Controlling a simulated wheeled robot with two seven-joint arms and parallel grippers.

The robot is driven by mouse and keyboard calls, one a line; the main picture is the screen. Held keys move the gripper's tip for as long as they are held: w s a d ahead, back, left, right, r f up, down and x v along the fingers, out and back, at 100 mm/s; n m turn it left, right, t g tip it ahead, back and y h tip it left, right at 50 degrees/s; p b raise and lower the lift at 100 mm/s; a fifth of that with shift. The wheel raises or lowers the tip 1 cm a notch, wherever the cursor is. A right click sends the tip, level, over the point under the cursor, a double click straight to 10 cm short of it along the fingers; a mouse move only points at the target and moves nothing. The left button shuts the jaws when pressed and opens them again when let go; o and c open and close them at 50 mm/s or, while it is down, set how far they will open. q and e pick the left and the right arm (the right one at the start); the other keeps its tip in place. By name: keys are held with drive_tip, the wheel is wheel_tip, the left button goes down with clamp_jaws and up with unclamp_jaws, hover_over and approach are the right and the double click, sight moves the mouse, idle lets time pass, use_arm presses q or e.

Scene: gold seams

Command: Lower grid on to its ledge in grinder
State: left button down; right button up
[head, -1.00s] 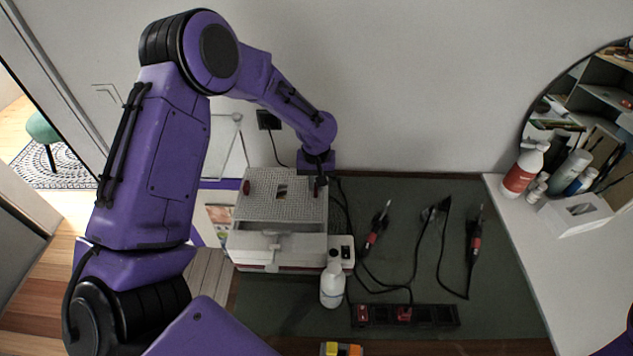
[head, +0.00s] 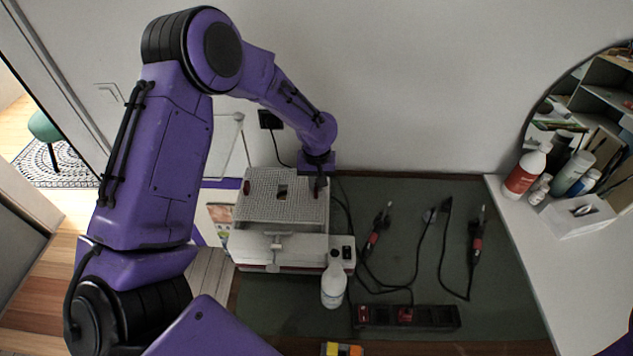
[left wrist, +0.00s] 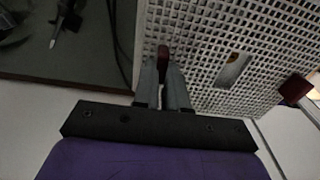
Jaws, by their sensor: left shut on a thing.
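The grid (head: 257,206) is a pale perforated plate with a dark square hole and a red-brown knob near each side. It lies over the white grinder (head: 250,245) at the left of the bench in the head view. My left gripper (head: 318,186) is at the grid's right side, shut on the right knob. In the left wrist view the fingers (left wrist: 163,80) close around that dark red knob, and the grid (left wrist: 205,45) fills the upper right. I cannot tell whether the grid touches its ledge, which is hidden. My right gripper is not in view.
A white bottle (head: 333,282) stands close in front of the grinder's right corner. Soldering irons with cables (head: 376,238) and a black power strip (head: 432,317) lie to the right on the dark mat (head: 300,318). Bottles stand on the right-hand counter (head: 525,245).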

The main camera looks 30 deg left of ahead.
use_arm(q)
drive_tip(key=shift+f+b, duration=0.95)
drive_tip(key=shift+f, duration=1.3)
idle(0.8)
drive_tip(key=c, duration=1.1)
unclamp_jaws()
drive_tip(key=shift+r+p, duration=1.1)
drive_tip(key=shift+r, duration=2.45)
